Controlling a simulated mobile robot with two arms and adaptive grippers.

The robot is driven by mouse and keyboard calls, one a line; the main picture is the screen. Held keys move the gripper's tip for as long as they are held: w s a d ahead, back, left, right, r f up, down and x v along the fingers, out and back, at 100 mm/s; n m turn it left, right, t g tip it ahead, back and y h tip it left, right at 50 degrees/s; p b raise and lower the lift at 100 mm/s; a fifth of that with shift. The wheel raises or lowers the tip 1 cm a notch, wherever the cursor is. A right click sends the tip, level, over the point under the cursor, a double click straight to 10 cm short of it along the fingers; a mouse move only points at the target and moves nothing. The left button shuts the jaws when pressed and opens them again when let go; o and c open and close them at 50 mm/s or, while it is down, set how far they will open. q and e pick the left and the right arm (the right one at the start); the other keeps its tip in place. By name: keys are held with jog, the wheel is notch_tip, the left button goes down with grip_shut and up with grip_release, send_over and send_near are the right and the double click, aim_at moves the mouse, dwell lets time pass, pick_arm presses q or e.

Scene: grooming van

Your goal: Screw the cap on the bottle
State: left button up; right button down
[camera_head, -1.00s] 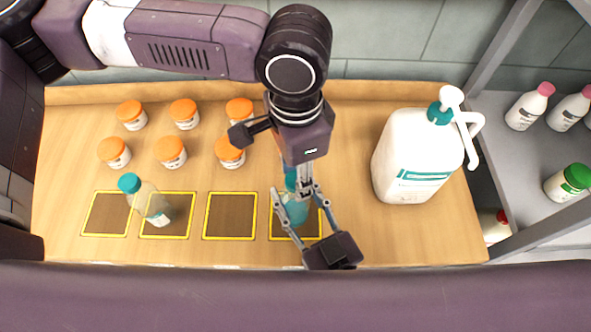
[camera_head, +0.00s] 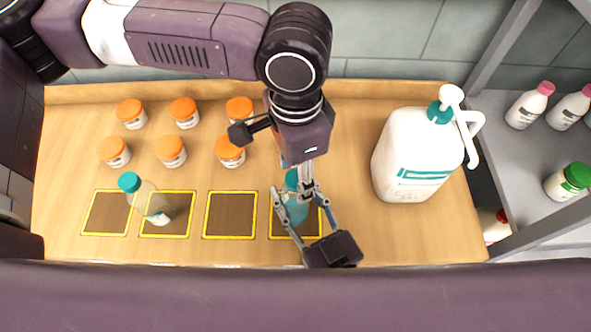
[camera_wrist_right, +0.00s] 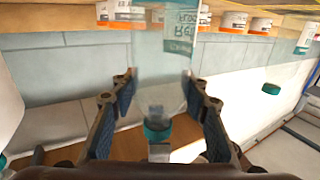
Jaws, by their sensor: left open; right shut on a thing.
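A clear bottle (camera_head: 297,212) with a bluish tint stands at the rightmost marked square, partly hidden by my grippers. My right gripper (camera_head: 291,196) is shut on it from the front. In the right wrist view, the fingers of this gripper (camera_wrist_right: 158,84) flank the clear bottle (camera_wrist_right: 155,50), which appears upside down. The teal cap (camera_head: 291,180) is at the bottle's neck; it also shows in the wrist view (camera_wrist_right: 157,131). I cannot tell how tightly it sits. My left gripper (camera_head: 297,168) is open, pointing down from above at the cap.
Several orange-lidded jars (camera_head: 170,152) stand behind. A large white pump jug (camera_head: 408,165) is right of my grippers. A shelf (camera_head: 505,165) holds more bottles. The third square (camera_head: 230,216) is empty.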

pick_arm(q)
notch_tip(320, 180, up, 12)
dwell(0.5)
pick_arm(e)
jog(key=c, duration=1)
grip_release()
jog(key=shift+c, duration=0.2)
jog(key=shift+s, duration=0.1)
jog(key=v, duration=1.2)
jog(key=shift+r, duration=0.1)
